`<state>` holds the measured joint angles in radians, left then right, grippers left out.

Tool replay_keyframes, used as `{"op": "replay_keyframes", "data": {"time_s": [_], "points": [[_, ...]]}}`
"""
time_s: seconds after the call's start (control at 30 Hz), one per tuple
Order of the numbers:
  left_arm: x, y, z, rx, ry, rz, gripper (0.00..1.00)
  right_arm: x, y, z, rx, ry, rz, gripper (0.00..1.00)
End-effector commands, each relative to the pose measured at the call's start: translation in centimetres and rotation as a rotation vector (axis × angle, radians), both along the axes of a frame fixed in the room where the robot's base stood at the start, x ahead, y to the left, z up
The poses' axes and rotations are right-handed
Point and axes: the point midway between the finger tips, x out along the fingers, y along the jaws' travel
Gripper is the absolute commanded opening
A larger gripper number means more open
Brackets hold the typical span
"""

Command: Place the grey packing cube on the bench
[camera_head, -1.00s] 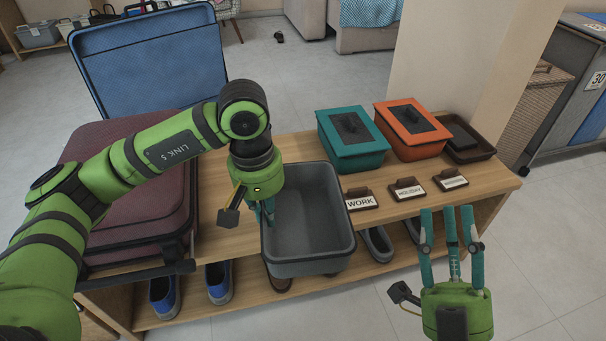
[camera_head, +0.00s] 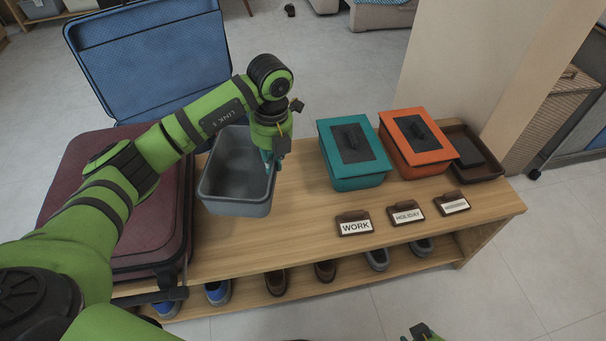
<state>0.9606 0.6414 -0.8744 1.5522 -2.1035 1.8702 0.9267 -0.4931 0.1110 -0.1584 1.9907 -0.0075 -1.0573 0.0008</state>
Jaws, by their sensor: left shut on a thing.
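The grey packing cube (camera_head: 231,192) is an open-topped, box-shaped bin over the left-middle of the wooden bench (camera_head: 300,225), just right of the maroon suitcase. It looks empty and roughly level. I cannot tell whether its base touches the bench top. My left gripper (camera_head: 268,162) reaches down at the cube's right side and is shut on that wall; its fingertips are partly hidden. Only a sliver of my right gripper (camera_head: 424,333) shows at the bottom edge, with its fingers out of sight.
The open suitcase (camera_head: 95,190), with a blue-lined lid (camera_head: 150,60), borders the left. A teal box (camera_head: 355,180), an orange box (camera_head: 418,168) and a brown tray (camera_head: 490,171) stand right. Label holders (camera_head: 354,224) line the front. Shoes (camera_head: 276,281) sit below. The bench middle is clear.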

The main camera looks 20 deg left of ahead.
Motion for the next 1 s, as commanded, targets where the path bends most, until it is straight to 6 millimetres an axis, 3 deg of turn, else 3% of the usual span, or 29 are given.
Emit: {"op": "replay_keyframes", "data": {"time_s": [0.1,0.23,0.5,0.9,1.0], "points": [[0.2,0.4,0.2,-0.001,0.001,0.180,0.00,-2.6,-0.8,-0.8,-0.019,0.117,-0.013,0.40],[0.3,0.6,-0.5,-0.001,0.001,0.275,0.00,-3.8,-1.2,-1.2,-0.029,0.172,-0.019,0.40],[0.2,0.6,-5.4,-0.001,0.001,0.292,0.00,-3.7,-1.3,0.8,-0.029,0.165,-0.022,0.40],[0.3,0.6,-9.9,-0.001,0.001,0.289,0.00,-3.7,-1.3,3.6,-0.029,0.146,-0.025,0.40],[0.3,0.6,-10.1,-0.001,-0.002,0.288,0.00,-3.7,-1.3,3.9,-0.029,0.146,-0.025,0.40]]}}
